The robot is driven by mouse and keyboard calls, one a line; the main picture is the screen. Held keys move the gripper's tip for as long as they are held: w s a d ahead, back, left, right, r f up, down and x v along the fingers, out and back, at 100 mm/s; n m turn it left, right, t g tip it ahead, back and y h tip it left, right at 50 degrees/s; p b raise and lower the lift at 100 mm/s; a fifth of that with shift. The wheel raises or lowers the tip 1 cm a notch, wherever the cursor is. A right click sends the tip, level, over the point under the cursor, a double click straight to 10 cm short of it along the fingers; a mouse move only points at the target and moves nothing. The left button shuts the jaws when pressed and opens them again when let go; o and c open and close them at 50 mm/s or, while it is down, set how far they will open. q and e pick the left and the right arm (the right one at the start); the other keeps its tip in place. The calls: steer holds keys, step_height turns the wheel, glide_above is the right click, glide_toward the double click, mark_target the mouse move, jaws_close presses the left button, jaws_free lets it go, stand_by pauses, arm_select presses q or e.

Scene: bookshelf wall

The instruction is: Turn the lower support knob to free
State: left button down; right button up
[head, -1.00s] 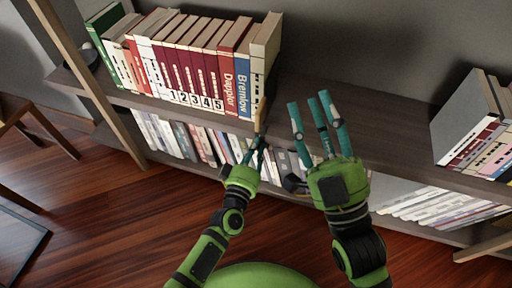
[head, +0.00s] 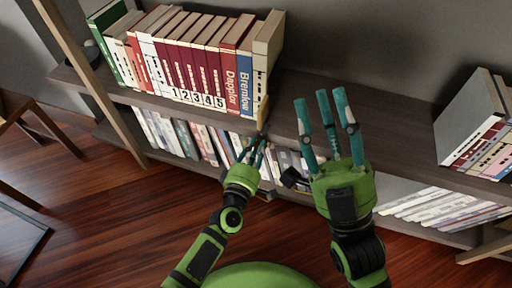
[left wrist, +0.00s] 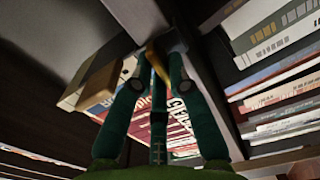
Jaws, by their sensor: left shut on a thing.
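A slim tan piece (head: 262,112) stands upright at the shelf's front edge, by the right end of the upper books. My left gripper (head: 259,143) is just below it, with its fingertips at the shelf edge. In the left wrist view my left gripper (left wrist: 155,66) has its fingers closed in around a narrow tan strip (left wrist: 158,62). I cannot tell whether this strip is part of the lower support knob; the fingers hide much of it. A dark block (head: 290,178) shows at the lower shelf. My right gripper (head: 320,96) is open and empty, fingers spread upward.
Upright books (head: 190,65) fill the left of the upper shelf (head: 390,110). More books (head: 180,140) fill the lower shelf. Another book group (head: 480,130) stands at the right. The upper shelf is bare between the groups. A wooden post (head: 90,80) stands at the left.

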arm_select(q)
steer(key=shift+n, duration=0.6)
arm_select(e)
steer(key=shift+s+r+y, duration=0.3)
steer(key=shift+s+r, duration=0.05)
steer(key=shift+s, duration=0.15)
arm_select(q)
steer(key=c, duration=1.2)
jaws_free()
steer(key=v, duration=1.2)
